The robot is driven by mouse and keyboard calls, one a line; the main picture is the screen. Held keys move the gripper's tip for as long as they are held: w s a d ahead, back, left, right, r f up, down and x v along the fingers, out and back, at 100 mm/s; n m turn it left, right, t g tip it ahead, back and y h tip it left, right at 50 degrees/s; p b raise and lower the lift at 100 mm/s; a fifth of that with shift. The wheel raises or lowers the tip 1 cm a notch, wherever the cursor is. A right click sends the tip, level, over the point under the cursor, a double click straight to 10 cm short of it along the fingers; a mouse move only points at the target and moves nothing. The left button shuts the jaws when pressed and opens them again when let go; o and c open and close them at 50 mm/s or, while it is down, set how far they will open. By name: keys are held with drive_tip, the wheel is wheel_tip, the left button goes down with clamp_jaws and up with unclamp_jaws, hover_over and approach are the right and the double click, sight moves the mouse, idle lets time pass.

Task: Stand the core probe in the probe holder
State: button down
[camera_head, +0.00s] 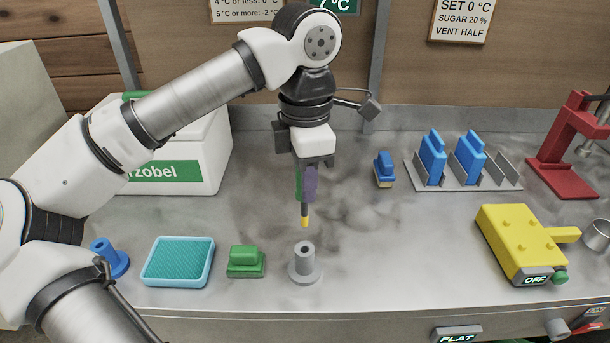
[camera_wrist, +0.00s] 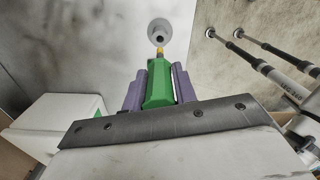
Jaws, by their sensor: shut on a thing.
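My gripper (camera_head: 307,180) points down over the bench, its purple fingers shut on the core probe. The core probe (camera_wrist: 160,84) has a green handle, seen between the two fingers in the wrist view. Its dark shaft ends in a yellow tip (camera_head: 305,222) in the head view. The probe hangs about upright, and the tip is a little above the probe holder. The grey probe holder (camera_head: 305,270) is a round-based post with a dark hole on top. In the wrist view the holder (camera_wrist: 159,32) lies just beyond the tip. Tip and holder look apart.
Left of the holder are a green block with a grip (camera_head: 245,262), a teal tray (camera_head: 179,262) and a blue holder-like post (camera_head: 110,258). A yellow box (camera_head: 515,245) marked OFF is at right. A rack (camera_head: 463,174) with blue pieces stands behind. Bench around the holder is clear.

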sight(305, 225)
drive_tip(key=shift+f+b, duration=2)
drive_tip(key=shift+f, duration=0.7)
drive_tip(key=shift+f+b, duration=3.65)
drive_tip(key=shift+f, duration=0.45)
drive_tip(key=c, duration=1)
unclamp_jaws()
drive_tip(key=shift+r, duration=0.1)
drive_tip(key=shift+c, duration=0.2)
wheel_tip(305, 225, up, 14)
drive_tip(key=shift+f+p, duration=0.1)
drive_tip(key=shift+p, duration=0.35)
